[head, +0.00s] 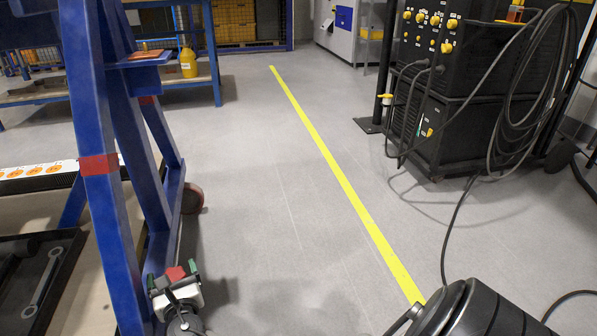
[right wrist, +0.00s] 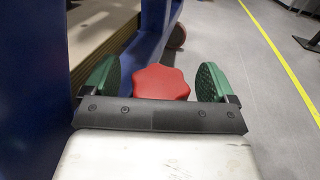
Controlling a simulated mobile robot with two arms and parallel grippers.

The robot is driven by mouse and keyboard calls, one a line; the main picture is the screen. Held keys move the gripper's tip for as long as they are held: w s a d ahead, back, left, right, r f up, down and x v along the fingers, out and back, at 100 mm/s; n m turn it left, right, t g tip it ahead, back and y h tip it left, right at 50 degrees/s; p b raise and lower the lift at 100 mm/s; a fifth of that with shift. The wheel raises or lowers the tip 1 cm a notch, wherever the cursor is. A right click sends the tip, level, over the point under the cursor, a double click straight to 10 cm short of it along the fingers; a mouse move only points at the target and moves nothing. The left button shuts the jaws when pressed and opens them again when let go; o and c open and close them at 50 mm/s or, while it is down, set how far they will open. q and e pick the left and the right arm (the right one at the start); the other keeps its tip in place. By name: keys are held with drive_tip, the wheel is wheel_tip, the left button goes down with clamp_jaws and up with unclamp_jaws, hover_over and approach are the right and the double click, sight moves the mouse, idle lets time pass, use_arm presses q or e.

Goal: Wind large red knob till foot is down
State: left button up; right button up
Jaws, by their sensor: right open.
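The large red knob (right wrist: 160,82) has a lobed rim and shows in the right wrist view between two green finger pads. It also shows in the head view as a small red patch (head: 175,273) beside the blue frame (head: 101,190). My right gripper (head: 172,274) is open, with one pad on either side of the knob. In the right wrist view the gripper (right wrist: 157,84) shows a gap between each pad and the knob. I cannot make out the foot in either view. My left gripper is not in view.
A caster wheel (head: 192,198) sits by the frame's base. A black machine with cables (head: 455,95) stands at right. The floor with its yellow line (head: 343,180) is mostly clear.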

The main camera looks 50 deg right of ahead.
drive_tip(key=n+y, duration=0.3)
drive_tip(key=y, duration=0.2)
drive_tip(key=n+y+p, duration=0.1)
drive_tip(key=n+y, duration=0.2)
drive_tip(key=y, duration=0.2)
drive_tip(key=shift+d+r+n+p, duration=0.1)
drive_tip(key=shift+d+n+p, duration=0.05)
drive_tip(key=shift+n+p, duration=0.15)
drive_tip(key=n+g+y, duration=0.1)
drive_tip(key=n+y, duration=0.1)
drive_tip(key=y, duration=0.1)
drive_tip(key=n+g+y, duration=0.1)
drive_tip(key=n+y, duration=0.1)
drive_tip(key=shift+s+y, duration=0.1)
drive_tip(key=shift+y, duration=0.3)
drive_tip(key=s+d+m+g+h+p, duration=0.1)
drive_tip(key=s+d+m+h+p, duration=0.3)
drive_tip(key=s+m+p, duration=0.55)
drive_tip(key=s+d+m+g+h+p, duration=0.15)
drive_tip(key=s+d+m+p, duration=0.45)
drive_tip(key=p, duration=0.6)
drive_tip(key=s+r+m+g+h+p, duration=0.1)
drive_tip(key=s+m+g+h+p, duration=0.3)
drive_tip(key=s+m+p, duration=1)
drive_tip(key=s+g+p, duration=0.1)
drive_tip(key=p, duration=0.2)
drive_tip(key=shift+s+a+r+m+p, duration=0.25)
drive_tip(key=shift+r+m+p, duration=0.1)
drive_tip(key=shift+r, duration=0.05)
